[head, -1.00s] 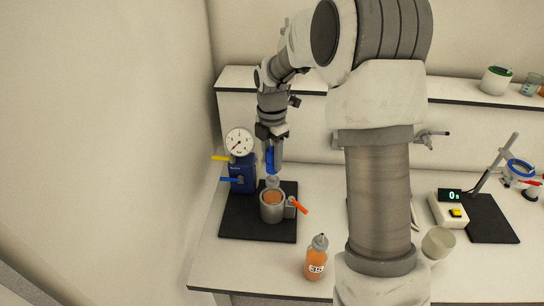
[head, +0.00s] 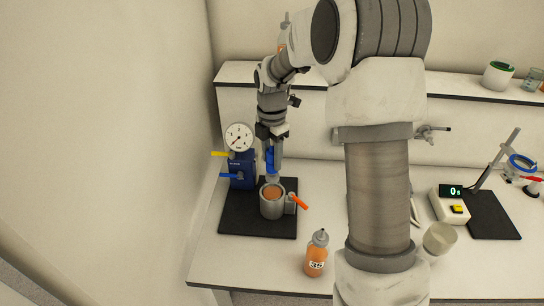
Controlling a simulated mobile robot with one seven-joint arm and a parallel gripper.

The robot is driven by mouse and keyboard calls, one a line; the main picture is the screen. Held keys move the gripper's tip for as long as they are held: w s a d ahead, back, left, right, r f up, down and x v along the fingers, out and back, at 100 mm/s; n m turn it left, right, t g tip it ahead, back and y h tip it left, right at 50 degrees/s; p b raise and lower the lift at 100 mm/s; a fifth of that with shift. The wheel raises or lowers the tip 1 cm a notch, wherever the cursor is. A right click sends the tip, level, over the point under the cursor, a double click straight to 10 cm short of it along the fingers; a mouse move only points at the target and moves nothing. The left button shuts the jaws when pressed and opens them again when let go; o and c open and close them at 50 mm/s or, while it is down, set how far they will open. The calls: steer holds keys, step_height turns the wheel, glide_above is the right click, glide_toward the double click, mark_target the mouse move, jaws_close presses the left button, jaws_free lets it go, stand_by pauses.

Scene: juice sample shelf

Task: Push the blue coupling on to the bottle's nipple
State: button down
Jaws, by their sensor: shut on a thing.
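My gripper (head: 272,163) points down over the black mat and is shut on the blue coupling (head: 270,158). A bottle of orange juice (head: 272,193) stands in a grey metal holder (head: 272,208) with an orange handle. The bottle's pale top (head: 272,179) is directly below the coupling, with little or no gap. The nipple is too small and covered to tell whether the coupling touches it or sits on it.
A blue pump box (head: 242,172) with a round gauge (head: 239,137) and yellow and blue levers stands close left. Another juice bottle (head: 316,256), labelled 35, stands in front. A cup (head: 439,239) and a timer box (head: 451,206) are at right.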

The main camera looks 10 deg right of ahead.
mark_target(272, 151)
steer(key=shift+s+f+b, duration=0.1)
steer(key=shift+f+b, duration=0.4)
steer(key=shift+f, duration=0.4)
stand_by(0.3)
steer(key=shift+c, duration=1.8)
jaws_free()
steer(key=shift+r, duration=0.1)
step_height(272, 151, up, 16)
steer(key=s+r+m+t, duration=0.1)
steer(key=s+r+m, duration=0.35)
steer(key=s, duration=0.25)
steer(key=s+f+m+t, duration=0.2)
steer(key=s+m, duration=0.7)
steer(key=s, duration=0.1)
steer(key=s+f+m+t+b, duration=0.1)
steer(key=s+f+m+t, duration=0.1)
steer(key=s+m, duration=0.7)
steer(key=shift+s+f+m+t, duration=0.3)
steer(key=shift+s+f+m, duration=0.05)
steer(key=shift+s+m, duration=0.1)
